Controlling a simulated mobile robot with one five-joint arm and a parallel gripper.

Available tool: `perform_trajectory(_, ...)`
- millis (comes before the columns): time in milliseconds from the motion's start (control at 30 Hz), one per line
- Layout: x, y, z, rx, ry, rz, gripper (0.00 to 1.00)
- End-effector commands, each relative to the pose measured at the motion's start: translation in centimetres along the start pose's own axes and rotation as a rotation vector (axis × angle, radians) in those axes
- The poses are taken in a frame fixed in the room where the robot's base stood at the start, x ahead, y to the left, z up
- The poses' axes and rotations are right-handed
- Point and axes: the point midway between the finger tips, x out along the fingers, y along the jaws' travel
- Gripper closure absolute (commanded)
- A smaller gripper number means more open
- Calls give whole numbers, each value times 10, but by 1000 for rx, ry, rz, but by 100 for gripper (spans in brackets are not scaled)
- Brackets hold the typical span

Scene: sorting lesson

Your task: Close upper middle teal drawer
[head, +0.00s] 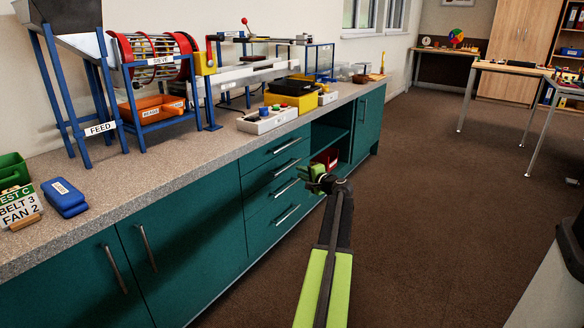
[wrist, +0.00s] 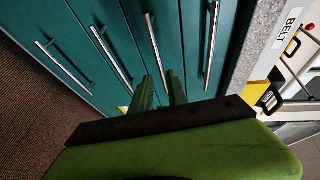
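The upper middle teal drawer (head: 262,182) is the second from the top in the stack of drawers under the counter. Its bar handle (wrist: 154,50) shows in the wrist view, where the cabinet appears turned sideways. I see no clear gap at this drawer, but I cannot tell whether it is fully flush. My gripper (head: 318,177) is in front of the drawer stack, toward its right side. In the wrist view the two green fingers (wrist: 160,82) are apart with a narrow gap. The handle's lower end appears between them; contact cannot be told.
The top drawer handle (wrist: 212,45) and two lower handles (wrist: 110,55) run alongside. The speckled counter (head: 180,165) above holds sorting equipment. An open shelf with a red bin (head: 326,158) lies right of the drawers.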

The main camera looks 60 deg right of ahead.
Motion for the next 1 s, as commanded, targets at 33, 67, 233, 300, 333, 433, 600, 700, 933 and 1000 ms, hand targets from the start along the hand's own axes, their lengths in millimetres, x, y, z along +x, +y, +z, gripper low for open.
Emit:
perform_trajectory(33, -18, -2, 2, 0, 3, 0, 80)
perform_trajectory(67, -25, -2, 1, 0, 3, 0, 80)
perform_trajectory(233, -53, -1, 1, 0, 2, -1, 80)
perform_trajectory(300, -59, -1, 1, 0, 1, -1, 80)
perform_trajectory(333, -61, 0, 0, 0, 1, -1, 80)
perform_trajectory(433, -64, 0, 0, 0, 1, -1, 80)
perform_trajectory(600, -63, 0, 0, 0, 1, -1, 80)
perform_trajectory(700, -63, 0, 0, 0, 1, 0, 80)
perform_trajectory(933, -63, 0, 0, 0, 1, 0, 80)
perform_trajectory(1000, -63, 0, 0, 0, 1, 0, 80)
